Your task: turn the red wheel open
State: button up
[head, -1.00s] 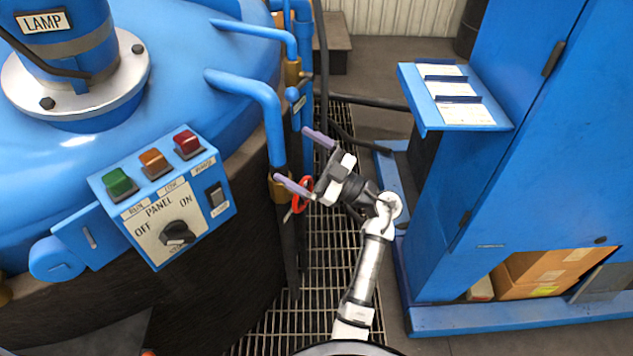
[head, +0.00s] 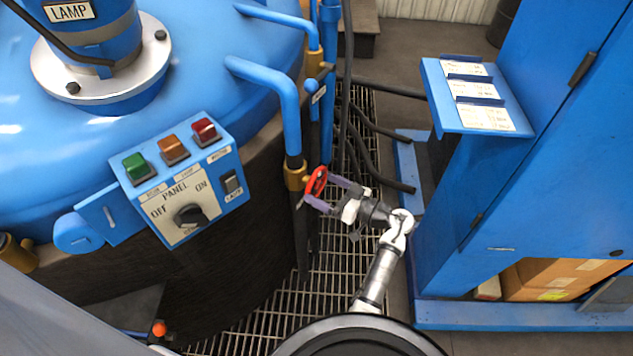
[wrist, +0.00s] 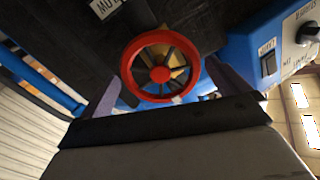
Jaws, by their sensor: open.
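The red wheel (head: 316,181) sits on a brass valve at the foot of a bent blue pipe (head: 270,85), right of the control panel. In the wrist view the red wheel (wrist: 160,66) faces me, with a round rim, several spokes and a red hub. My gripper (head: 326,191) is open, its purple fingers pointing left at the wheel. In the wrist view my gripper's fingers (wrist: 163,90) stand on either side of the lower part of the rim. I cannot tell whether they touch it.
The panel (head: 180,190) with buttons and a knob is left of the wheel. A blue cabinet (head: 520,170) with a paper shelf (head: 480,95) stands at right. Black hoses (head: 365,145) run behind my gripper. Metal grating (head: 335,265) covers the floor between.

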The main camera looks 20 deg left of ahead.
aim_at(319, 186)
jog(key=shift+w+a, duration=0.15)
jog(key=shift+a, duration=0.6)
jog(key=shift+w+a, duration=0.15)
jog(key=shift+a, duration=0.6)
jog(key=c, duration=0.7)
